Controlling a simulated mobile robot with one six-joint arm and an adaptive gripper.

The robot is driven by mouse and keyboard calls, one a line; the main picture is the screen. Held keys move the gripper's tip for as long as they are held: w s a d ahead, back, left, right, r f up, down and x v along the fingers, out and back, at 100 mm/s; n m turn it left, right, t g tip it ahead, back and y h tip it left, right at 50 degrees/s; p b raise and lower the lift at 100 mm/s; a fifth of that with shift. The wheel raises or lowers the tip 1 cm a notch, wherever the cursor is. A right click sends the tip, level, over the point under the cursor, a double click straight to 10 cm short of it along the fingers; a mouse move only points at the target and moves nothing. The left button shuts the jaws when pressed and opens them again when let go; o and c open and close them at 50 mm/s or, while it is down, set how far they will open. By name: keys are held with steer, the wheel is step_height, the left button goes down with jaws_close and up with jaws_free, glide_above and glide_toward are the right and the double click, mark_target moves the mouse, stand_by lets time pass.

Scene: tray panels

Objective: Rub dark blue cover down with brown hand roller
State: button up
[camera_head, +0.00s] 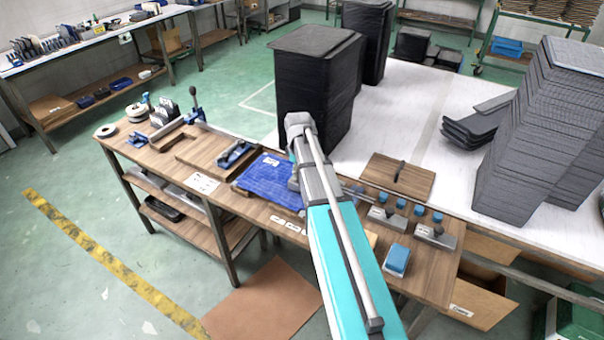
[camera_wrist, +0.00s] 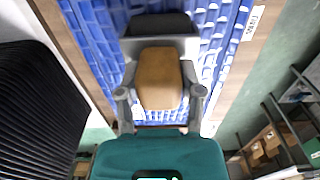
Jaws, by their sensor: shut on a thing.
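The dark blue cover (camera_head: 265,180) lies on the wooden workbench, left of my arm, with a white label at its far edge. In the wrist view the cover (camera_wrist: 88,30) has a grid-like textured surface between wooden edges. My gripper (camera_wrist: 160,92) is shut on the brown handle of the hand roller (camera_wrist: 159,72). Its grey bracket and dark roller end lie over the cover. I cannot tell whether the roller touches it. In the head view my gripper (camera_head: 295,182) is at the cover's right side, and the roller is mostly hidden by my arm.
A tall black tray stack (camera_head: 308,85) stands just behind the cover. A blue-handled tool (camera_head: 236,153) lies left of it. Right of my arm are a wooden board (camera_head: 398,177), several blue-topped blocks and a blue sponge-like block (camera_head: 397,260). Grey stacked trays (camera_head: 535,125) stand farther right.

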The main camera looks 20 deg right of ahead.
stand_by(0.4)
steer(key=shift+w+a, duration=0.55)
steer(key=shift+w, duration=0.25)
steer(key=shift+w+a, duration=0.55)
steer(key=shift+w, duration=0.2)
steer(key=shift+w, duration=0.1)
steer(key=shift+w+a, duration=1.1)
steer(key=shift+w, duration=0.25)
steer(key=shift+w+a, duration=0.55)
steer(key=shift+w, duration=0.25)
steer(key=shift+w+a, duration=0.55)
steer(key=shift+w, duration=0.2)
steer(key=shift+w+a, duration=0.1)
steer(key=shift+w, duration=0.05)
steer(key=shift+w+a+f, duration=0.1)
steer(key=shift+w+a, duration=0.9)
steer(key=shift+w, duration=0.3)
